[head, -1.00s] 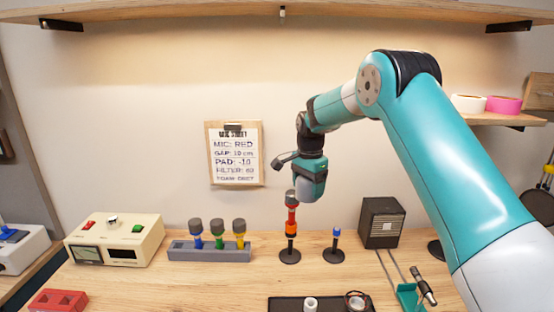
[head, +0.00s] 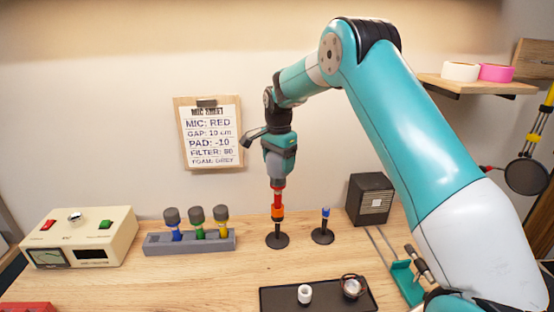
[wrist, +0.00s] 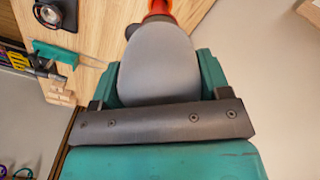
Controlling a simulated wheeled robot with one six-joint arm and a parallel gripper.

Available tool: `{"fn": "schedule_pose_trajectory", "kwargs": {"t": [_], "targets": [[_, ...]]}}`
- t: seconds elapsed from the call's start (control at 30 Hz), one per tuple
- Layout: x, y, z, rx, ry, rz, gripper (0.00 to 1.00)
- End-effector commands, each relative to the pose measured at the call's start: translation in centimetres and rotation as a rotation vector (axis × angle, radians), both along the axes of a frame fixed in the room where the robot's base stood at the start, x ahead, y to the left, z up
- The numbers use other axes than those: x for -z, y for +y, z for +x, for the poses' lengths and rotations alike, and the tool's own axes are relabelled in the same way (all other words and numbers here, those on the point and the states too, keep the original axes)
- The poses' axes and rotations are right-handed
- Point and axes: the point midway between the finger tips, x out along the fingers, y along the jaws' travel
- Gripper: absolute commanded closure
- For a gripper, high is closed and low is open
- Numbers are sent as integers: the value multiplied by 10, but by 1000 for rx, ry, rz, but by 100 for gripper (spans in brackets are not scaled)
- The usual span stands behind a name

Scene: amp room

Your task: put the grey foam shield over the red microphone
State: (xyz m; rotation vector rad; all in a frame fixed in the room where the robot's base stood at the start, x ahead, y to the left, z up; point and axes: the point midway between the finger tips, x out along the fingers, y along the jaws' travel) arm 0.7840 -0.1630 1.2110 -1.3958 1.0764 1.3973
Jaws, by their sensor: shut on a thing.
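The red microphone (head: 278,198) stands upright on a round black base on the bench, with an orange band below its red body. My gripper (head: 278,166) points down directly above it, shut on the grey foam shield (head: 275,170). In the wrist view the foam shield (wrist: 158,62) is a smooth grey dome between my two teal fingers. The red microphone (wrist: 159,7) shows just beyond its far end, with a dark rounded part partly behind the foam. The microphone's head is mostly hidden, so I cannot tell whether the foam encloses it.
A short stand with a blue top (head: 323,228) is close on the right. A grey rack (head: 190,243) with blue, green and yellow microphones is on the left. A black tray (head: 275,297) with a white ring lies in front. A dark speaker box (head: 370,198) stands at right.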

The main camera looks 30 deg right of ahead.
Motion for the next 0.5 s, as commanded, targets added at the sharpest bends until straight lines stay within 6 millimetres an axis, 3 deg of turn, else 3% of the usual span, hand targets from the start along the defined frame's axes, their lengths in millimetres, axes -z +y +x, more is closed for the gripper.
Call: {"fn": "schedule_pose_trajectory", "kwargs": {"t": [0.5], "targets": [[41, 0, 0, 0, 0, 0, 52]]}}
